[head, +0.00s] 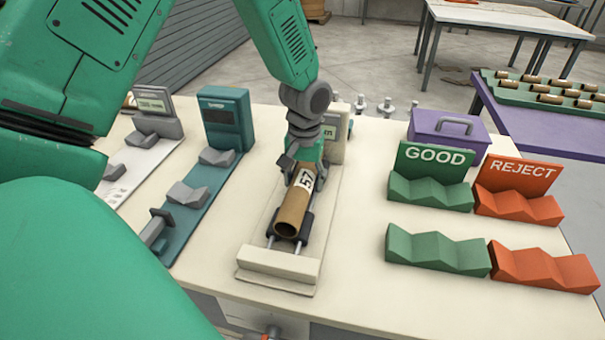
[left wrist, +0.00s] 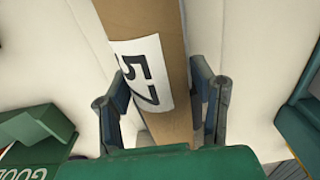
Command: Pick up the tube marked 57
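The tube marked 57 (head: 294,207) is a brown cardboard tube with a white label reading 57. It lies tilted in the picture on a dark cradle of the cream gauge (head: 278,263) at the middle of the table. My left gripper (head: 306,176) comes down on it from above, at the labelled end. The far end of the tube is partly hidden by the gripper. My right gripper is not in view.
Green GOOD rests (head: 430,193) and orange REJECT rests (head: 518,204) stand on the right. A purple box (head: 448,133) is behind them. Teal (head: 195,205) and white (head: 140,165) devices stand left. A rack of several tubes (head: 550,97) is at the far right.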

